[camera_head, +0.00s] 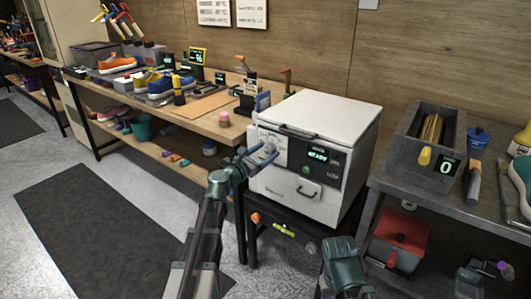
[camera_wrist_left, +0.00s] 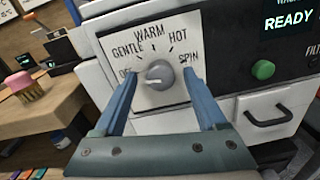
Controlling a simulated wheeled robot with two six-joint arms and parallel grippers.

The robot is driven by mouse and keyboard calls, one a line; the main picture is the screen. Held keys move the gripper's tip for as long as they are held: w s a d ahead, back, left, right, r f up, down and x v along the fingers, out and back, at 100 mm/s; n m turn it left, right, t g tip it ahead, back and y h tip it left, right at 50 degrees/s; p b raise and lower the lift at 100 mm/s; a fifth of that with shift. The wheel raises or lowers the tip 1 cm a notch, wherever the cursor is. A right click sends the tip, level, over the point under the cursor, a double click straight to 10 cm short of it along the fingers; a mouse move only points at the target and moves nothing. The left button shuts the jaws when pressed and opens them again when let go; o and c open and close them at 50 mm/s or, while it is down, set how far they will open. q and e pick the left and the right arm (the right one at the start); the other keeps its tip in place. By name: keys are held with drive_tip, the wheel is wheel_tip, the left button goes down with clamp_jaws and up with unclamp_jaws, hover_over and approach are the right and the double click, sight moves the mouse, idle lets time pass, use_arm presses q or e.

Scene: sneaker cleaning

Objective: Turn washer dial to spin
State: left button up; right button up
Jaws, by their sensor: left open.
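The white washer (camera_head: 330,120) has a dark front panel with a READY display (camera_head: 318,156). In the left wrist view its grey dial (camera_wrist_left: 158,75) sits on a white plate marked GENTLE, WARM, HOT and SPIN, with a partly covered label at the left. The dial's pointer seems to face left, toward that covered label, away from SPIN. My left gripper (camera_head: 264,153) is open at the dial plate. In the left wrist view its blue fingers (camera_wrist_left: 160,72) stand either side of the dial with gaps. My right arm shows at the bottom; its fingertips are not visible.
A green button (camera_wrist_left: 263,69) is right of the dial, above a drawer with a handle (camera_head: 308,190). A wooden bench (camera_head: 215,128) with shoes and a pink-topped brush stands left. A grey table (camera_head: 400,180) with a bin (camera_head: 425,150) stands right.

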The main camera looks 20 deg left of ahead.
use_arm(q)
clamp_jaws()
idle(0.5)
